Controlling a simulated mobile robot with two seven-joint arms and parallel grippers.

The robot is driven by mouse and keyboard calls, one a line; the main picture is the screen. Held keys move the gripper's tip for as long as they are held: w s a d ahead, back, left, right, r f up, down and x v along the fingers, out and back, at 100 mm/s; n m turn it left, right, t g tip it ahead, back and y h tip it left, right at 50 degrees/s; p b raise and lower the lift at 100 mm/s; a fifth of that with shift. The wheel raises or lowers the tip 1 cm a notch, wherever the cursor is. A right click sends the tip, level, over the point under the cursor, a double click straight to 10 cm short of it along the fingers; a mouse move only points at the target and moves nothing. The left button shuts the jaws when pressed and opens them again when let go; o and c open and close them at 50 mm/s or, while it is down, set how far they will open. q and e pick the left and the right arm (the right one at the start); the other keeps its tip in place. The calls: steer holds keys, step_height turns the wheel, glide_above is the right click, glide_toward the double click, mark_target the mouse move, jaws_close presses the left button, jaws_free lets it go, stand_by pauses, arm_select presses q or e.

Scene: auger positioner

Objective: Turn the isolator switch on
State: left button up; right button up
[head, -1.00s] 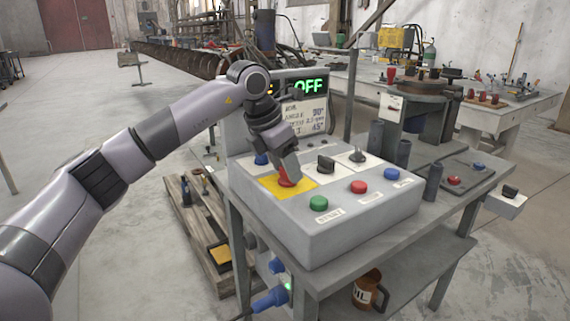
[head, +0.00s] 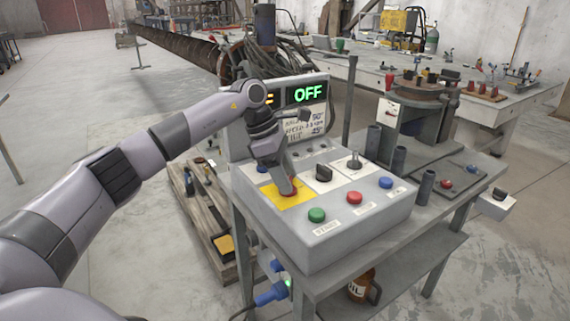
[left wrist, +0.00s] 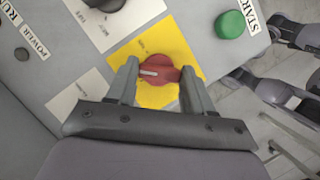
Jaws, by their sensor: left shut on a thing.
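The isolator switch is a red rotary knob with a white mark, on a yellow plate (head: 291,199) on top of the grey control box (head: 350,220). In the left wrist view the red knob (left wrist: 163,73) lies between the two fingers of my left gripper (left wrist: 159,80), over the yellow plate (left wrist: 176,36). The white mark runs nearly level in that view. In the head view my left gripper (head: 289,191) points down onto the switch and hides much of it. The display (head: 307,94) behind the box reads OFF in green.
A black selector knob (head: 323,174) and a joystick (head: 354,164) sit close to the right of the yellow plate. Green (head: 317,215), red (head: 354,197) and blue (head: 385,182) buttons line the front. A post (head: 350,100) stands behind the box.

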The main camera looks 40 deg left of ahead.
arm_select(q)
steer(key=shift+r+m+g+p, duration=0.2)
steer(key=shift+m+g+p, duration=0.25)
steer(key=shift+m, duration=0.45)
steer(key=m+g+p, duration=0.1)
steer(key=m, duration=0.1)
steer(key=shift+w+m, duration=0.15)
steer(key=shift+m, duration=0.25)
steer(key=shift+f+m+g, duration=0.1)
steer(key=shift+m+g, duration=0.35)
steer(key=shift+m, duration=0.75)
steer(key=shift+w+m+g, duration=0.1)
steer(key=shift+m+g, duration=0.3)
steer(key=shift+m, duration=0.8)
steer(key=o, duration=1)
steer(key=shift+o, duration=0.2)
